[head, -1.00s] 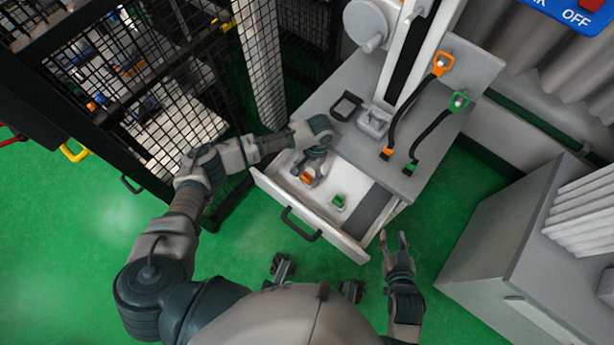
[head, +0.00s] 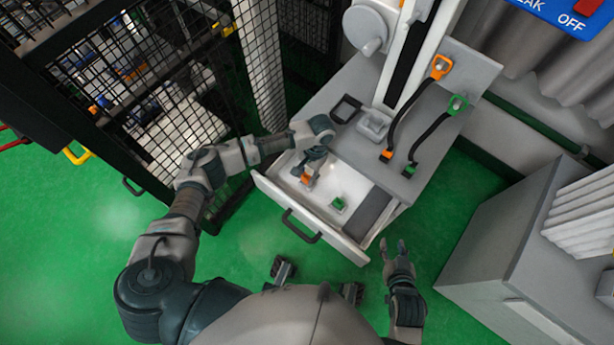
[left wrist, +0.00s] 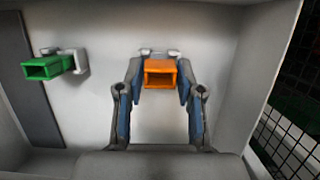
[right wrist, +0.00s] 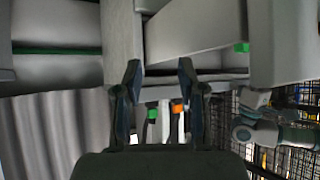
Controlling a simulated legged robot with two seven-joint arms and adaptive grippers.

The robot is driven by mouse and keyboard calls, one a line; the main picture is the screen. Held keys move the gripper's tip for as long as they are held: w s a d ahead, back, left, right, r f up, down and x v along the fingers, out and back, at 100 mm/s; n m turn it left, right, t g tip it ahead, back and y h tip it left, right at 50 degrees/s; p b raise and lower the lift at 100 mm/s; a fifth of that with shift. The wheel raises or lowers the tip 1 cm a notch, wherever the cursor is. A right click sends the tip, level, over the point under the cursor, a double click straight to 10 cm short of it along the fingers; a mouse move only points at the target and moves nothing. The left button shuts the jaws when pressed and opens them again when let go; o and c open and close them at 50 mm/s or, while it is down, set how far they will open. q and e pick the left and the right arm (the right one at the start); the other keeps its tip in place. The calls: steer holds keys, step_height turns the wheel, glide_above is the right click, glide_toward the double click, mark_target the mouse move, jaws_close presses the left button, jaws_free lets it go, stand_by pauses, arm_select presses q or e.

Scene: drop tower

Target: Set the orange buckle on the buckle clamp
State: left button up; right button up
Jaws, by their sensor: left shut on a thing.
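The orange buckle (left wrist: 160,74) is in the open drawer, between the fingers of my left gripper (left wrist: 158,80), which is shut on it. In the head view the orange buckle (head: 306,179) shows just below my left gripper (head: 312,168). A silver tab shows behind the buckle in the left wrist view. A grey block-like fixture (head: 373,125) on the bench top looks like the buckle clamp; it is empty as far as I can see. My right gripper (head: 393,250) is open and empty, in front of the drawer's right side; it also shows in the right wrist view (right wrist: 160,72).
A green buckle (head: 338,203) lies in the drawer (head: 283,203), right of the orange one. Two black straps with orange (head: 440,67) and green (head: 457,104) ends hang at the bench's right. A mesh cage (head: 180,110) stands left; a grey cabinet (head: 520,240) stands right.

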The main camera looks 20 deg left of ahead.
arm_select(q)
step_height(320, 180, up, 9)
steer(key=p, duration=0.3)
arm_select(e)
steer(key=s+d+f+g+h, duration=0.25)
steer(key=s+g, duration=0.35)
steer(key=s, duration=0.3)
arm_select(q)
step_height(320, 180, up, 7)
steer(key=p, duration=0.7)
glide_above(307, 178)
steer(key=s+a+r+n+h+p, duration=0.1)
steer(key=a+r+n, duration=0.3)
steer(key=r, duration=0.7)
steer(key=shift+s+a+r, duration=0.15)
steer(key=shift+a+r, duration=0.15)
steer(key=shift+a, duration=0.8)
arm_select(e)
steer(key=s+d+f+g, duration=0.1)
steer(key=s+f, duration=0.2)
steer(key=f, duration=0.7)
steer(key=s+d+f+g, duration=0.1)
steer(key=s+f, duration=0.3)
steer(key=f, duration=0.6)
steer(key=shift+f+g, duration=0.3)
steer(key=shift+f, duration=0.1)
